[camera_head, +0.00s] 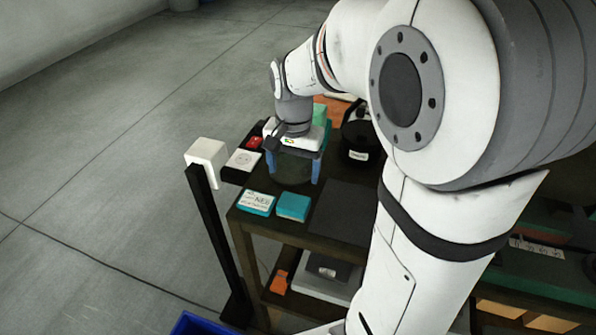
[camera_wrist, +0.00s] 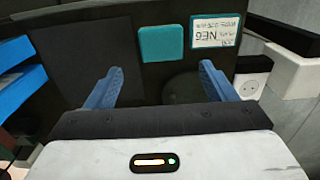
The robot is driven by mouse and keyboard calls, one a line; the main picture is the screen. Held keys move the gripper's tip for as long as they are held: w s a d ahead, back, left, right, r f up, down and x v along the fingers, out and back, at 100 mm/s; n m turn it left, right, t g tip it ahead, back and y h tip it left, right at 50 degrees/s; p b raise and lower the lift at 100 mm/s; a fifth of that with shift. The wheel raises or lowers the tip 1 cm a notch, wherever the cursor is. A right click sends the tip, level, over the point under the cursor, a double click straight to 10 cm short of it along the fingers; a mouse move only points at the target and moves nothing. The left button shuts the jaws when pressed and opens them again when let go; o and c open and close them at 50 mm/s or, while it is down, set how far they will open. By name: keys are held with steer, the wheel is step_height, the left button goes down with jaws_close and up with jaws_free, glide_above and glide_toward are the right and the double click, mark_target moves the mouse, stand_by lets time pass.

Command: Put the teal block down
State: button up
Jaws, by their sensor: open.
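A plain teal block (camera_head: 293,206) lies on the dark bench top (camera_head: 240,215) near its front edge; it also shows in the wrist view (camera_wrist: 162,43). Beside it on the left lies a teal-edged block with a white label reading NE6 (camera_head: 257,203), seen in the wrist view at the upper right (camera_wrist: 213,30). My gripper (camera_head: 294,172) points down over the bench, behind both blocks. In the wrist view its blue fingers (camera_wrist: 160,68) are wide apart with nothing held between them. A dark round patch (camera_wrist: 182,88) shows below, between the fingers.
A dark square mat (camera_head: 343,212) lies right of the plain teal block. A white box (camera_head: 206,153) tops a black post at the bench's left edge. A socket (camera_head: 242,160) and a red item (camera_head: 254,142) sit nearby. A black object (camera_head: 357,135) stands right of my gripper.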

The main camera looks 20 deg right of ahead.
steer(key=s+r+n+t, duration=0.3)
steer(key=s+n, duration=0.4)
steer(key=s, duration=0.7)
steer(key=shift+d+r, duration=0.15)
steer(key=shift+d, duration=0.1)
stand_by(0.4)
